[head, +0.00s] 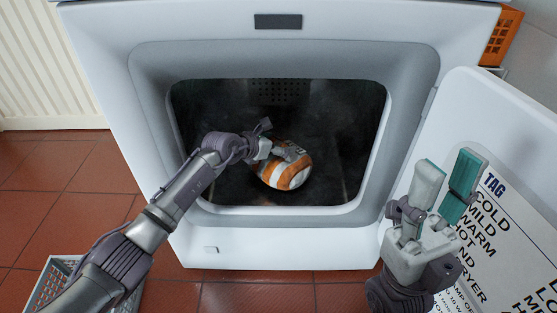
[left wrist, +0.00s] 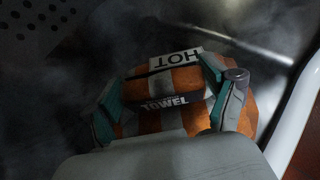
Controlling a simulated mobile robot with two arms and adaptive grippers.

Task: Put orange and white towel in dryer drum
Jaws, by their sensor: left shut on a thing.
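The orange and white towel (head: 283,175) is a rounded bundle inside the dark dryer drum (head: 345,130), near the opening. In the left wrist view the towel (left wrist: 185,83) shows labels reading "HOT" and "TOWEL". My left gripper (head: 275,150) reaches through the dryer opening and is shut on the towel. Its teal-lined fingers sit on either side of the towel in the left wrist view (left wrist: 160,100). I cannot tell whether the towel touches the drum floor. My right gripper (head: 451,170) is open and empty in front of the dryer door, fingers pointing up.
The white dryer door (head: 510,120) stands open at the right, with a printed label sheet (head: 510,225). The grey opening rim (head: 405,100) surrounds the drum. A grey basket (head: 50,283) is on the red tile floor at lower left. An orange crate (head: 500,38) is at upper right.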

